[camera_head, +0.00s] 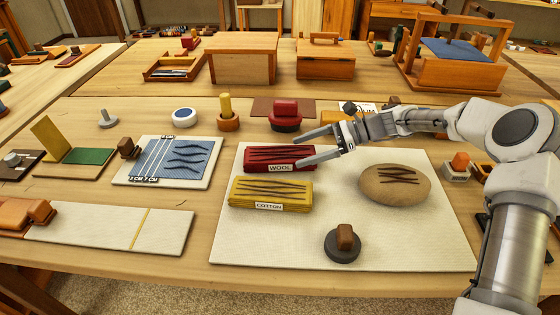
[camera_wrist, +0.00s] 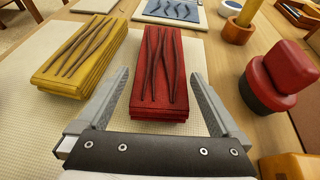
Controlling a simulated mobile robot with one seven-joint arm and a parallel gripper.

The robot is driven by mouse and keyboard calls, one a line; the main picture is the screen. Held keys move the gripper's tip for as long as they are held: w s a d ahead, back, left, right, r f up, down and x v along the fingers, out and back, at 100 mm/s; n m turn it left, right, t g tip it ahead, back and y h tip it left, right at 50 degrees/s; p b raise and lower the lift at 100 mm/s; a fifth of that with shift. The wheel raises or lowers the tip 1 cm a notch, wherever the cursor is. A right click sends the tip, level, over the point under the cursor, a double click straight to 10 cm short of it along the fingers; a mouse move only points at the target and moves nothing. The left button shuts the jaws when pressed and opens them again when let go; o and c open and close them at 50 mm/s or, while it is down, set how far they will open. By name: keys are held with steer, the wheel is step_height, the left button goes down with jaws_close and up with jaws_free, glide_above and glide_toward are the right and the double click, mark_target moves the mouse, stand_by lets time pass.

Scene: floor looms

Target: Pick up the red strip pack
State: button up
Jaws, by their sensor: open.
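The red strip pack (camera_head: 262,157), labelled WOOL, lies flat on the white board (camera_head: 400,240), with dark wavy strips on top. In the wrist view the red pack (camera_wrist: 163,75) runs away from me, its near end between my fingers. My gripper (camera_head: 294,152) is open and empty at the pack's right end, one finger on the far side and one on the near side in the head view. In the wrist view the fingertips of my gripper (camera_wrist: 159,75) flank the pack with small gaps. Whether they touch it, I cannot tell.
A yellow pack (camera_head: 270,194) labelled COTTON lies just in front of the red one. A tan oval stone (camera_head: 395,184) and a dark round knobbed weight (camera_head: 343,243) rest on the same board. A red knobbed block (camera_head: 286,115) stands behind the pack. The board's front left is clear.

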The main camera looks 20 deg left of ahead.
mark_target(288, 153)
steer(key=b+x, duration=0.2)
steer(key=x, duration=0.3)
steer(key=shift+a+r, duration=0.15)
steer(key=shift+a, duration=0.1)
